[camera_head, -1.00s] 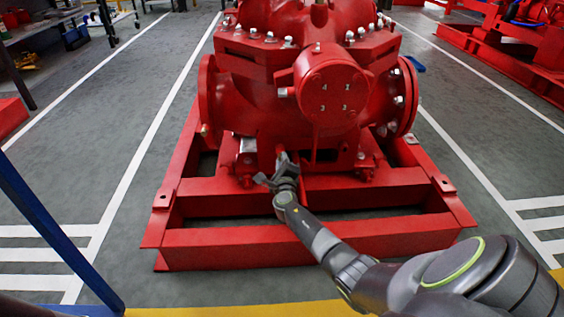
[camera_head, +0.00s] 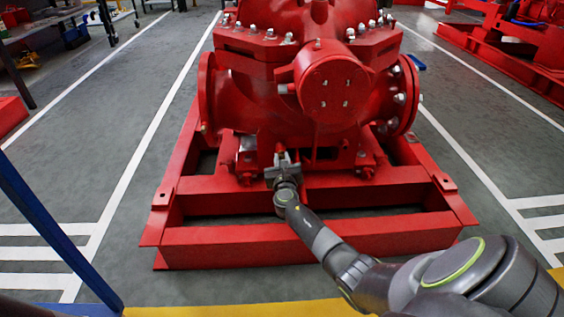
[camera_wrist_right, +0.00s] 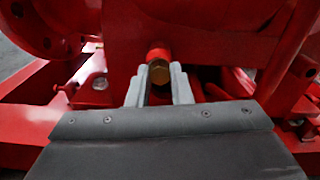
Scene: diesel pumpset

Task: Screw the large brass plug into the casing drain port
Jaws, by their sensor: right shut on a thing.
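The brass plug (camera_wrist_right: 158,72) shows in the right wrist view between the two grey fingers, at the end of a red drain port (camera_wrist_right: 157,54) on the casing. The plug is lined up with the port and appears to meet it; how deep it sits cannot be told. My right gripper (camera_wrist_right: 159,80) is shut on the plug. In the head view my right gripper (camera_head: 283,160) is at the base of the red pump casing (camera_head: 280,110), and hides the plug and most of the port. My left gripper is not in view.
The red pump stands on a red base frame (camera_head: 310,245), whose front beam lies under my right arm. A blue post (camera_head: 50,235) is at the lower left. Other red machinery (camera_head: 530,40) stands at the upper right.

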